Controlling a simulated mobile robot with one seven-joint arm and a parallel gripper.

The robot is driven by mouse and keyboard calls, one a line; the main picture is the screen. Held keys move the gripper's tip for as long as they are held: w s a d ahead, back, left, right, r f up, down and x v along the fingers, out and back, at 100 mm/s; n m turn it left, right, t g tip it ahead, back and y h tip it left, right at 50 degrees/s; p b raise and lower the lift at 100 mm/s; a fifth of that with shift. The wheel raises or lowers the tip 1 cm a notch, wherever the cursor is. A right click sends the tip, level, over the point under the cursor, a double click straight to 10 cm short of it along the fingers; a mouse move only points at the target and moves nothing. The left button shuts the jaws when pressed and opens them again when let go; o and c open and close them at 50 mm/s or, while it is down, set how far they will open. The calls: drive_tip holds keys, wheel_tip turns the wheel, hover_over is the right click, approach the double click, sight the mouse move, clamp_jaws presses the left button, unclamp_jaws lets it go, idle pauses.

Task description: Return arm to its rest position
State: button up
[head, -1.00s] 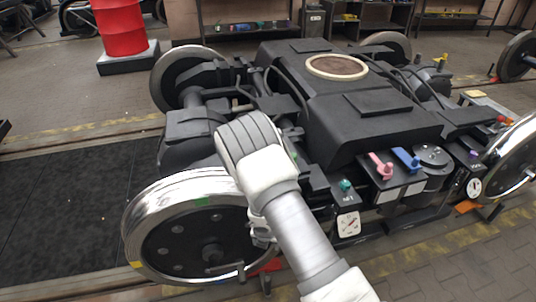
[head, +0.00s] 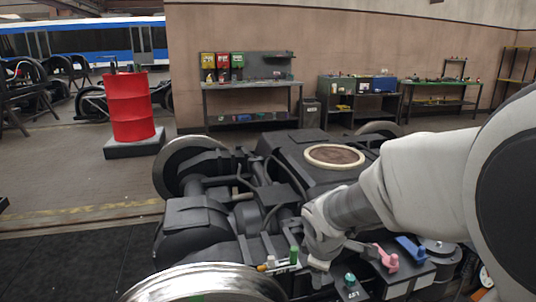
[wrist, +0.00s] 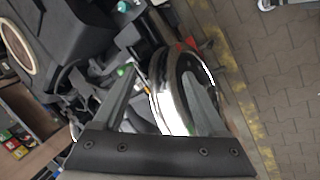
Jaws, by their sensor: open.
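My gripper (wrist: 157,82) is open and empty in the wrist view, its two dark fingers spread apart. Behind the fingers lies the rim of a shiny bogie wheel (wrist: 168,92); I see nothing held between them. In the head view my pale arm reaches in from the right, its wrist end over the near side of the dark bogie (head: 290,155). The fingers are hard to make out there. The near wheel (head: 205,284) shows at the bottom, left of the wrist.
On the bogie's near side are a green handle (head: 293,255), a teal knob (head: 349,279), a pink handle (head: 387,258) and a blue handle (head: 410,247). A red barrel (head: 131,108) stands at the back left. Workbenches line the wall. Paved floor (wrist: 270,60) lies beyond the wheel.

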drive_tip(key=s+d+r+m+y, duration=0.1)
drive_tip(key=s+r+m, duration=0.45)
drive_tip(key=s, duration=0.45)
drive_tip(key=s+d+r+m+y, duration=0.1)
drive_tip(key=s+r+m, duration=0.5)
drive_tip(key=s, duration=0.4)
wheel_tip(320, 180, up, 17)
drive_tip(key=m+p, duration=0.1)
drive_tip(key=p, duration=1.7)
drive_tip(key=shift+t, duration=0.3)
